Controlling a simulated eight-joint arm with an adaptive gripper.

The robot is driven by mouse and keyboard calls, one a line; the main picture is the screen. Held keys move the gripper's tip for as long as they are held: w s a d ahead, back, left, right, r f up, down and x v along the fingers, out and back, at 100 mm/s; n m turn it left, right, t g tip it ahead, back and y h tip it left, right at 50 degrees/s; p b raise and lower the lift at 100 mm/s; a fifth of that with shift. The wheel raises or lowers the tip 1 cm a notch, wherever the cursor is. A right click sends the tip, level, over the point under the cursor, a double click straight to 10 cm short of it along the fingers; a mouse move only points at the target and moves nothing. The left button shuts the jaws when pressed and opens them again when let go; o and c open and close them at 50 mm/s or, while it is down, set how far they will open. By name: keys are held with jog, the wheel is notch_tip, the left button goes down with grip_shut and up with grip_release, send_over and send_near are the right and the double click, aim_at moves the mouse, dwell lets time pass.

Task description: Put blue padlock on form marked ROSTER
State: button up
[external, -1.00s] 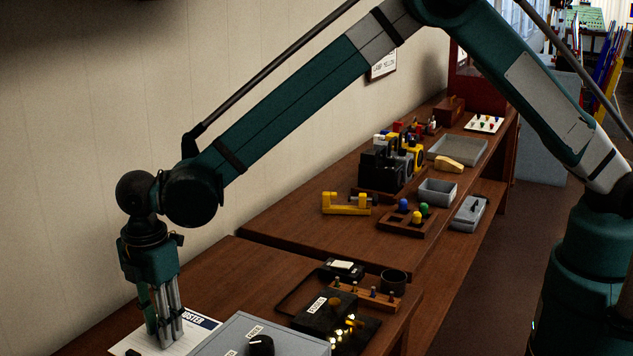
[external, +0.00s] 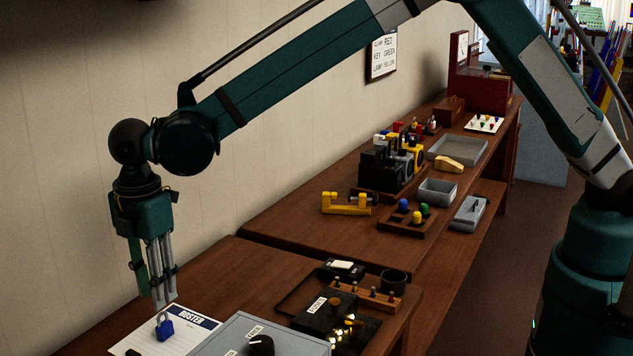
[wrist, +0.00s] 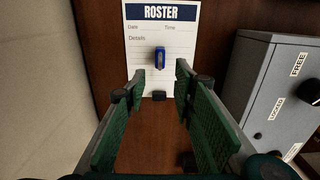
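The blue padlock (external: 164,326) rests upright on the white form marked ROSTER (external: 196,320). In the wrist view the padlock (wrist: 160,58) lies within the form (wrist: 137,62), below the printed Details line. My gripper (external: 160,288) is above the padlock and apart from it. In the wrist view my gripper (wrist: 157,88) shows its green fingers spread with nothing between them, so it is open and empty.
A grey box (external: 285,338) with a black knob and labels stands right of the form. A dark box (external: 325,313) and a wooden rack (external: 368,293) with pegs are farther right. The wall is close on the left.

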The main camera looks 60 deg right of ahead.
jog(key=shift+r, duration=1.35)
jog(key=shift+d+r, duration=0.35)
jog(key=s+d+r+m+t, duration=0.1)
jog(key=s+d+r+m, duration=0.2)
jog(key=d+r, duration=0.55)
jog(key=s+d+r+m+t+y, duration=0.15)
jog(key=s+d+r, duration=0.35)
jog(key=d, duration=0.7)
jog(key=s+d+r+m+h, duration=0.1)
jog(key=s+d+r+m, duration=0.15)
jog(key=d+r, duration=0.65)
jog(key=s+d+m+t, duration=0.3)
jog(key=s+d+m, duration=0.5)
jog(key=s+d, duration=1.2)
jog(key=s+d+f+m+t, duration=0.1)
jog(key=s+d+f+m, duration=0.2)
jog(key=s, duration=0.6)
jog(key=d+f, duration=0.1)
jog(key=d, duration=0.1)
jog(key=shift+d+t, duration=0.3)
jog(key=shift+t, duration=0.05)
